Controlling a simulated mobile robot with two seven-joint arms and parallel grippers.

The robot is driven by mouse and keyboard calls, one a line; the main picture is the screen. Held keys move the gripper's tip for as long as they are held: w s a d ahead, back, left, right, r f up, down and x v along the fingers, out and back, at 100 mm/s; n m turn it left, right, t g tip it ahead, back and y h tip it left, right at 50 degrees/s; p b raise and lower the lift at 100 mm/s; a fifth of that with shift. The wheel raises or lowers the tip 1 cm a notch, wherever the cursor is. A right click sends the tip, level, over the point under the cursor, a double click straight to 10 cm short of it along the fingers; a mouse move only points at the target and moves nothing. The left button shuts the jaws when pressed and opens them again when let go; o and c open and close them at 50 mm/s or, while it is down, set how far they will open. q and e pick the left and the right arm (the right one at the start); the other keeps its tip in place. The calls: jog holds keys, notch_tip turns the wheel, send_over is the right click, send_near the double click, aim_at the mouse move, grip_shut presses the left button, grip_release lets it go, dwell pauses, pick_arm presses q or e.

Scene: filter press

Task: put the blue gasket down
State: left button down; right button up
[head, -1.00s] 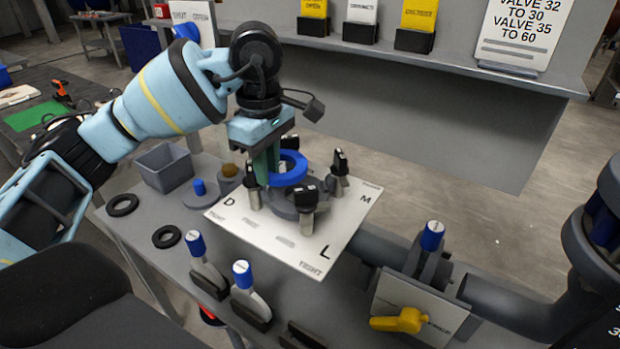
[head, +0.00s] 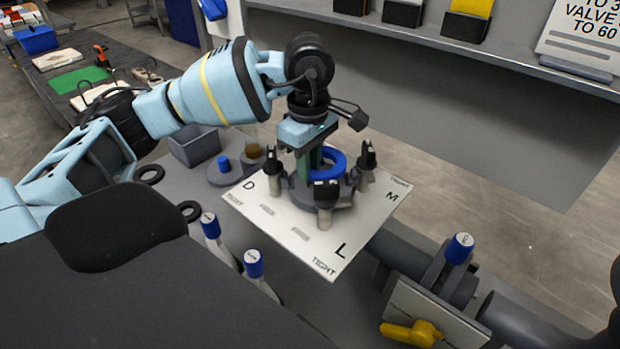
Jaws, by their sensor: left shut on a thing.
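The blue gasket (head: 338,160) is a thick ring in the head view, above the grey round flange (head: 300,194) in the middle of the white plate (head: 258,213). My left gripper (head: 314,168) points down and is shut on the gasket's left side. The gasket is tilted a little, among several black-topped clamps (head: 327,190). Whether it touches the flange I cannot tell. The gripper's fingers hide part of the ring. My right gripper is not in view.
Two black rings (head: 189,211) lie on the bench left of the plate. A grey bin (head: 196,148) and a round base with a blue knob (head: 223,164) stand behind them. Blue-capped levers (head: 254,264) stand in front. A yellow valve handle (head: 412,333) is at the lower right.

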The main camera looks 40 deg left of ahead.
aim_at(310, 193)
pick_arm(q)
jog(key=shift+f, duration=2.05)
jog(key=shift+f, duration=0.15)
jog(key=c, duration=1.3)
grip_release()
